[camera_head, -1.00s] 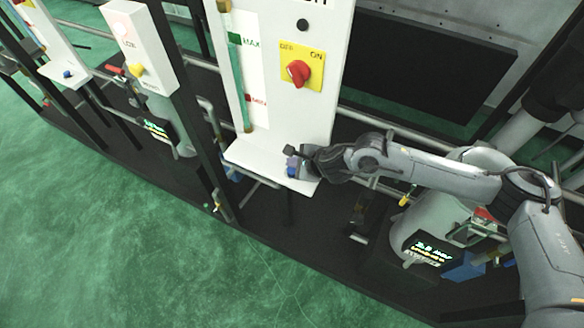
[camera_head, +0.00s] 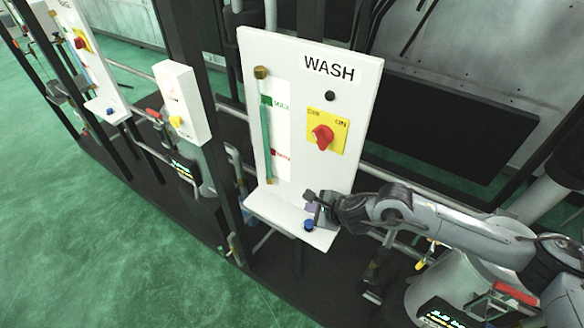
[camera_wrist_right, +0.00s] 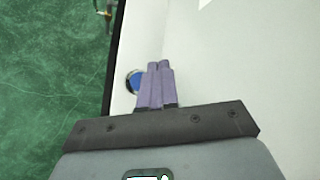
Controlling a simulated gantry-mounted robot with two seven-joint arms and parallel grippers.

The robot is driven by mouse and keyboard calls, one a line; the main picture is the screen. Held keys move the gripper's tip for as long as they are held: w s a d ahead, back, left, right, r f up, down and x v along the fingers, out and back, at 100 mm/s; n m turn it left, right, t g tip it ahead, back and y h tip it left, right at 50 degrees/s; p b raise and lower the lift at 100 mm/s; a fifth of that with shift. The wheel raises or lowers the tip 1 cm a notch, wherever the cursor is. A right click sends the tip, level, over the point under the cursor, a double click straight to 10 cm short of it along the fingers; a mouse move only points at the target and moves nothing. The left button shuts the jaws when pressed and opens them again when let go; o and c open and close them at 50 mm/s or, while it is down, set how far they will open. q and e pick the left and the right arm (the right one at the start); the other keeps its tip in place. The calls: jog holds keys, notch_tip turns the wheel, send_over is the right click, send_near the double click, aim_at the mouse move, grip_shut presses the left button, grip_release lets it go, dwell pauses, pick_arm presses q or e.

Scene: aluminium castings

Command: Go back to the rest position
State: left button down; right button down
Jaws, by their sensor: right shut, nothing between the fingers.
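My right gripper (camera_head: 314,208) is at the white shelf (camera_head: 275,212) below the WASH panel (camera_head: 359,120). Its purple fingers (camera_wrist_right: 156,85) are together with nothing between them. A blue button (camera_head: 309,224) sits on the shelf close to the fingertips; in the right wrist view the blue button (camera_wrist_right: 136,82) is partly hidden behind the fingers. I cannot tell if they touch. My right arm (camera_head: 440,232) comes in from the right. My left gripper is in neither view.
The WASH panel carries a red knob (camera_head: 322,137) on a yellow plate, a black button (camera_head: 330,96) and a level tube (camera_head: 266,140). A white box with a yellow button (camera_head: 176,122) stands to the left. Dark posts and pipes are near. Green floor (camera_head: 130,240) lies open at front left.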

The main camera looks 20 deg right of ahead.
jog(key=s+a+m+t+y, duration=0.1)
jog(key=s+a+m+y, duration=0.1)
jog(key=s+a+m, duration=1.35)
jog(key=s+d+f+m+g+h, duration=0.35)
jog(key=s+d+m, duration=0.5)
jog(key=m, duration=0.75)
jog(key=s+d+f+m+g+h, duration=0.2)
jog(key=s+d+f+m, duration=0.3)
jog(key=s+d+m, duration=0.7)
jog(key=w+r+m+p, duration=0.1)
jog(key=r+m+p, duration=0.1)
jog(key=r+p, duration=1.2)
jog(key=w+a+r+m+p, duration=0.1)
jog(key=w+r+m+p, duration=0.1)
jog(key=r+p, duration=1.2)
jog(key=shift+a, duration=0.2)
